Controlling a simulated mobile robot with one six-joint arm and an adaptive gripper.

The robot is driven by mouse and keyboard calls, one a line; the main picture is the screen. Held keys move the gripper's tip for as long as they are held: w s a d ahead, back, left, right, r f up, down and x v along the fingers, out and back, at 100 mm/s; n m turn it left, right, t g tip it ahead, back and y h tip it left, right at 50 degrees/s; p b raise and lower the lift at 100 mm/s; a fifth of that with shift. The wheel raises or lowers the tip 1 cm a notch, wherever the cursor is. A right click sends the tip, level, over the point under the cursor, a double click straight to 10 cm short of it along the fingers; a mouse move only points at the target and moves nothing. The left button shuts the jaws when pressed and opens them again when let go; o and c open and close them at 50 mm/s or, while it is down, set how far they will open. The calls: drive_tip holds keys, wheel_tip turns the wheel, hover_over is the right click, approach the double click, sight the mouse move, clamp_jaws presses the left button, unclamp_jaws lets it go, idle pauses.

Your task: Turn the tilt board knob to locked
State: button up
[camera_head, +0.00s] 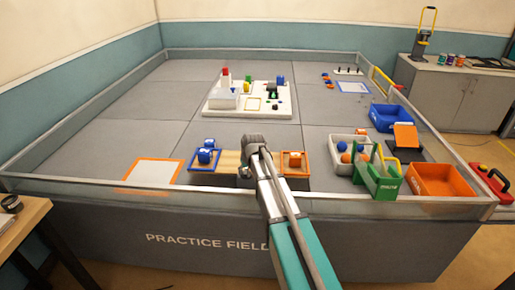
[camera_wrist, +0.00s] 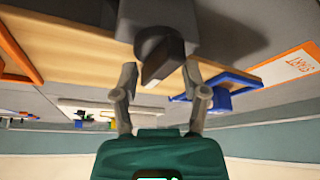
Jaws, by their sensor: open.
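The tilt board (camera_head: 229,161) is a wooden plank with a blue-framed tray (camera_head: 202,167) at its left end and an orange-framed tray (camera_head: 305,163) at its right end. In the upside-down wrist view the plank (camera_wrist: 60,48) runs across the top. A grey post carries a dark brown, wedge-shaped knob (camera_wrist: 163,62), tilted in the picture. My gripper (camera_wrist: 159,72) is open, one finger on each side of the knob. Contact cannot be told. No lock marking is readable. In the head view my arm hides the knob and most of the gripper.
A blue cube (camera_head: 205,156) sits in the blue tray and an orange cube (camera_head: 295,160) in the orange one. A grey bin (camera_head: 336,159) with balls and a green carrier (camera_head: 378,181) stand to the right. The near field wall lies under my arm.

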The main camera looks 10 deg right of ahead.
sight(246, 169)
drive_tip(key=shift+d+n+g+y, duration=0.1)
drive_tip(key=shift+n+g+y, duration=0.35)
drive_tip(key=shift+n, duration=1.15)
drive_tip(key=shift+n+g+y, duration=0.15)
drive_tip(key=shift+n+y, duration=0.6)
drive_tip(key=shift+n, duration=0.85)
drive_tip(key=p+v, duration=0.2)
drive_tip(key=shift+r, duration=0.35)
drive_tip(key=p+v, duration=1)
drive_tip(key=v, duration=0.1)
drive_tip(key=shift+p, duration=0.4)
drive_tip(key=shift+w+a+r+m+g+h+p, duration=0.2)
drive_tip(key=shift+w+a+m+g+h+p, duration=0.3)
drive_tip(key=shift+m, duration=0.85)
drive_tip(key=shift+w+a+r+m+g+h+p, duration=0.2)
drive_tip(key=shift+w+a+m+g+h, duration=0.5)
drive_tip(key=shift+m, duration=0.7)
drive_tip(key=shift+w+a+r+m+g+h+p, duration=0.15)
drive_tip(key=shift+w+a+m+g+h+p, duration=0.45)
drive_tip(key=shift+m, duration=0.75)
drive_tip(key=shift+w+f+b, duration=0.15)
drive_tip(key=shift+w+b, duration=0.05)
drive_tip(key=shift+b, duration=0.1)
wheel_tip(246, 169, down, 14)
drive_tip(key=b, duration=1.3)
drive_tip(key=shift+r, duration=0.25)
